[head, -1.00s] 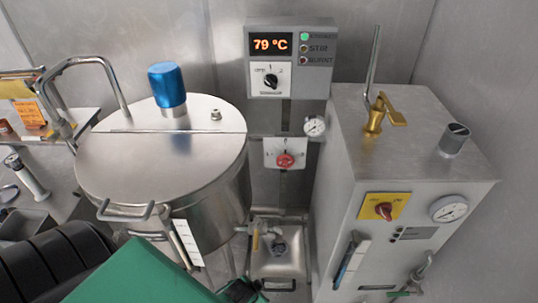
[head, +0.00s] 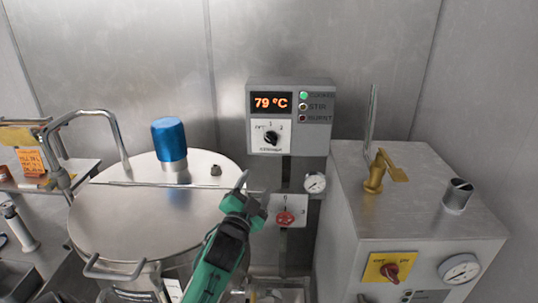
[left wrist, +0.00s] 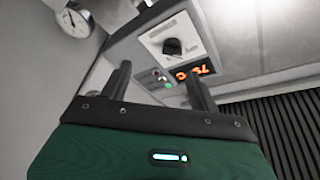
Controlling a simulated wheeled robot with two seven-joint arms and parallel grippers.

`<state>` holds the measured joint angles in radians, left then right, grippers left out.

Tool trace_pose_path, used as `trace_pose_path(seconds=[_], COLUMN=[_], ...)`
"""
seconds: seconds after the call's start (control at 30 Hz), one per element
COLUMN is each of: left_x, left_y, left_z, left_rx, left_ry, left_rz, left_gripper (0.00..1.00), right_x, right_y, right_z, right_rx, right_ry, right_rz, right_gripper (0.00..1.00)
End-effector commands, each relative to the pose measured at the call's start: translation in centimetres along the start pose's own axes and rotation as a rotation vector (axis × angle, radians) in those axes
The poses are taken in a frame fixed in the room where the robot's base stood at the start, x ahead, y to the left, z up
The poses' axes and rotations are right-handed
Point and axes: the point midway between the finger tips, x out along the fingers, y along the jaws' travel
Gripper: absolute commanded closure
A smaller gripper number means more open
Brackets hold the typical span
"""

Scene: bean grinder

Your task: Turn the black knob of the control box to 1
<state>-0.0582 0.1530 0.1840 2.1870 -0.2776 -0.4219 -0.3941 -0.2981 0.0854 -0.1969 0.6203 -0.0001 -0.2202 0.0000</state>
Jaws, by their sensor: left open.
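The grey control box (head: 318,128) is mounted on the back wall, with an orange "79 °C" display (head: 272,102). Its black knob (head: 271,137) sits on a white dial plate below the display. In the left wrist view the knob (left wrist: 172,46) shows beyond the fingers. My left gripper (head: 254,187) is open and empty, below and slightly left of the control box, apart from the knob. It also shows in the left wrist view (left wrist: 158,90), its two fingers spread. My right gripper is not in view.
A steel kettle lid (head: 140,215) with a blue cap (head: 169,139) stands at left. A red knob (head: 285,218) is below the control box, close to my gripper. A steel cabinet (head: 415,220) with a brass tap (head: 380,170) stands at right. A gauge (head: 315,183) sits between.

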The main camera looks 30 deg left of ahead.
Motion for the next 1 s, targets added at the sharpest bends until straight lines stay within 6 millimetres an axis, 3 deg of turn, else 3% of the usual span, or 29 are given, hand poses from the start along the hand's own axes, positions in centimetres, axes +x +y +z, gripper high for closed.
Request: trace_pose_path(seconds=[0.03,0.17,0.33,0.7,1.0], left_x=[0.3,1.2,3.6,11.1,14.1], left_y=[-1.1,-2.4,-2.7,-3.1,-3.0], left_z=[-0.7,-1.6,-1.9,-2.2,-2.2], left_rx=[0.016,0.037,0.037,0.035,0.035], left_ry=[0.027,0.056,0.056,0.053,0.053], left_rz=[-0.032,-0.065,-0.065,-0.062,-0.062], left_gripper=[0.38,0.38,0.38,0.38,0.38], right_x=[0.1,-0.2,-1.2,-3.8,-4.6], right_y=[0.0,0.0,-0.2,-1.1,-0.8], right_z=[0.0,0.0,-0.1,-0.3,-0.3], right_rx=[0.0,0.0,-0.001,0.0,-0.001], right_ry=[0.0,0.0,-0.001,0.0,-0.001], right_rz=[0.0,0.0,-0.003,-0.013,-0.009], right_gripper=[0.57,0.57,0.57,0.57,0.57])
